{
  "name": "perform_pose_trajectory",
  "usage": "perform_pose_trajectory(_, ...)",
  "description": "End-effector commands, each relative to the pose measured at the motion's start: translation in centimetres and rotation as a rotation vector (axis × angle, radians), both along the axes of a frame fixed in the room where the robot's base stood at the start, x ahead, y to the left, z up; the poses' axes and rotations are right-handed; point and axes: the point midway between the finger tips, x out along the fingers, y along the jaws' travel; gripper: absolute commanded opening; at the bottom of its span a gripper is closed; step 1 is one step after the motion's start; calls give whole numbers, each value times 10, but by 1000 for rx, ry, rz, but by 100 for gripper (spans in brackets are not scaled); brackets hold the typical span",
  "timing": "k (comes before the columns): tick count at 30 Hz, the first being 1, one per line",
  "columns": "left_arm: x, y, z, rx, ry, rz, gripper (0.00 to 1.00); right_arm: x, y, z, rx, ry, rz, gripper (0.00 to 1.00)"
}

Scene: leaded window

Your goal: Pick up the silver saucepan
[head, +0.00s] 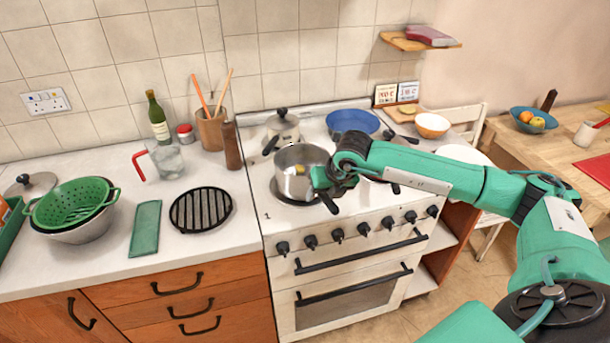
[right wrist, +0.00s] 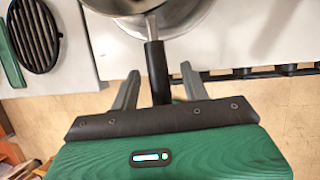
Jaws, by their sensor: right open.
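The silver saucepan (head: 290,184) stands upright on the front left of the white cooker (head: 350,245). Its black handle points toward the cooker's front edge and is partly hidden by my right gripper (head: 328,188) in the head view. In the right wrist view the saucepan (right wrist: 190,14) is at the top, cut off by the frame. Its black handle (right wrist: 157,72) runs down between the two grey fingers of my right gripper (right wrist: 160,76). The fingers are open, one on each side of the handle, with gaps visible. My left gripper is not in view.
A lidded pot (head: 284,128) stands behind the saucepan, and a blue pan (head: 353,120) at the back right. A black grate (head: 200,209), a green colander (head: 72,203) and a glass jug (head: 167,160) are on the left counter. Knobs line the cooker's front.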

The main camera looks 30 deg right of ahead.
Motion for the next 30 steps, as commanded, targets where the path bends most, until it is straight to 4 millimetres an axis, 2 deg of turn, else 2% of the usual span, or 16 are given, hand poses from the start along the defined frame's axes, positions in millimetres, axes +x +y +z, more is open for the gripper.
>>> perform_pose_trajectory(7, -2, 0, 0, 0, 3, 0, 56, 1, 0, -3, -1, -1, 1, 46)
perform_pose_trajectory(8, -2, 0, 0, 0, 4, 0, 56, 1, 0, -3, -1, -1, 1, 42)
perform_pose_trajectory(14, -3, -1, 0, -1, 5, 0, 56, 1, 0, -2, 0, -1, 0, 3)
perform_pose_trajectory(15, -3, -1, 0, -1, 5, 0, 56, 1, 0, -2, 0, -1, 0, 0)
perform_pose_trajectory(30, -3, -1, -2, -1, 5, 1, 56, 2, 0, 5, 1, -8, 0, 0)
